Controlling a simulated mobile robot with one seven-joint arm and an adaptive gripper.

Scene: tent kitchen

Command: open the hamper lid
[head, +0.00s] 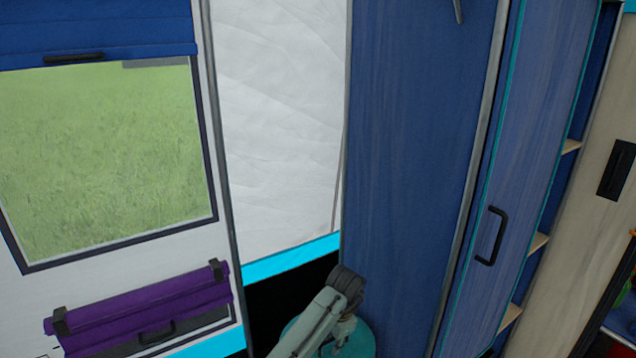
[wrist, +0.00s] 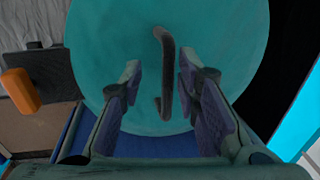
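The hamper lid (wrist: 105,45) is a round teal disc that fills the middle of the wrist view. A dark bar handle (wrist: 166,60) stands on it. My gripper (wrist: 160,76) is open, with one finger on each side of the handle; the right finger is closer to it. I see a gap on the left, and contact on the right cannot be told. In the head view the teal hamper (head: 362,343) shows at the bottom centre, partly hidden behind my arm. No raised edge of the lid is visible.
A tall blue cabinet (head: 420,140) stands just right of the hamper, with an open-looking door (head: 525,160) beside it. A purple rolled cover (head: 140,308) and a window (head: 105,150) are at left. The wrist view shows an orange object (wrist: 20,91).

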